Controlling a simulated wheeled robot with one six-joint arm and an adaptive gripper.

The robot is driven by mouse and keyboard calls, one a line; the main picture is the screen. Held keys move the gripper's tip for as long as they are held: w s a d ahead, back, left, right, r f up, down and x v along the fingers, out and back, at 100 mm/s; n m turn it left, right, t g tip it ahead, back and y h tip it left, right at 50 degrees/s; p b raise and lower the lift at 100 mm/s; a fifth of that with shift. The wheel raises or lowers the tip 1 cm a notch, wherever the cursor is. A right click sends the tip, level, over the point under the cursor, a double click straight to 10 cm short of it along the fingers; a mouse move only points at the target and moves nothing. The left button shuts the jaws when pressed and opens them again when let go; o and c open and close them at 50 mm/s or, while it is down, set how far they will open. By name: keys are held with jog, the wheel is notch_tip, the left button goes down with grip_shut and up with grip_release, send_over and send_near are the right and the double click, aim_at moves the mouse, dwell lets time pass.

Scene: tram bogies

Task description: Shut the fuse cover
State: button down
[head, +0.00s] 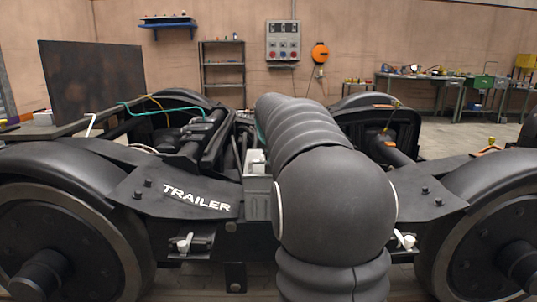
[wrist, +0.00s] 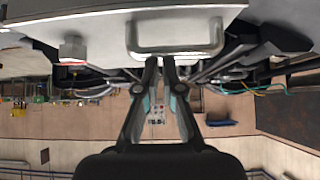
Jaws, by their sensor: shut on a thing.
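In the wrist view a pale grey metal plate, which looks like the fuse cover (wrist: 90,30), spans the top edge, with a U-shaped metal handle (wrist: 205,49) on it. My gripper (wrist: 160,62) has its two fingertips close together at the bar of this handle and is shut on it. In the head view a grey box (head: 257,200), which looks like the fuse box, sits on the bogie frame just left of my arm. My arm hides the gripper and part of the box there, so I cannot tell the cover's exact angle.
The black bogie frame (head: 150,185) marked TRAILER and its wheels (head: 70,235) surround the box. A grey knob-like fitting (wrist: 72,48) stands beside the plate in the wrist view. Shelves (head: 223,75), a wall panel (head: 283,41) and workbenches (head: 450,85) are far behind.

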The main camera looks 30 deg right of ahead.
jog(key=f, duration=0.3)
jog(key=shift+s+a+g, duration=0.3)
jog(key=shift+a, duration=0.05)
jog(key=r+p, duration=0.1)
jog(key=r, duration=0.1)
jog(key=w+r+p, duration=0.1)
jog(key=r, duration=0.1)
jog(key=r+p, duration=0.2)
jog(key=shift+w+d+r, duration=0.15)
jog(key=shift+d+r, duration=0.1)
jog(key=shift+r, duration=0.05)
jog(key=s+a+f+b, duration=0.1)
jog(key=s+a, duration=0.3)
jog(key=s, duration=0.4)
jog(key=shift+s+a, duration=0.25)
jog(key=shift+a, duration=0.1)
jog(key=shift+f, duration=0.1)
jog(key=s+a+f+n+g+y+p, duration=0.1)
jog(key=s+a+f+n+g+y, duration=0.1)
jog(key=s+a+f, duration=0.65)
jog(key=s+a+n+y+p, duration=0.2)
jog(key=s+a+n+p, duration=0.2)
jog(key=s+a, duration=1.2)
jog(key=shift+s+r+n+t+y+p, duration=0.3)
jog(key=shift+s+t+p, duration=0.15)
jog(key=shift+p, duration=0.3)
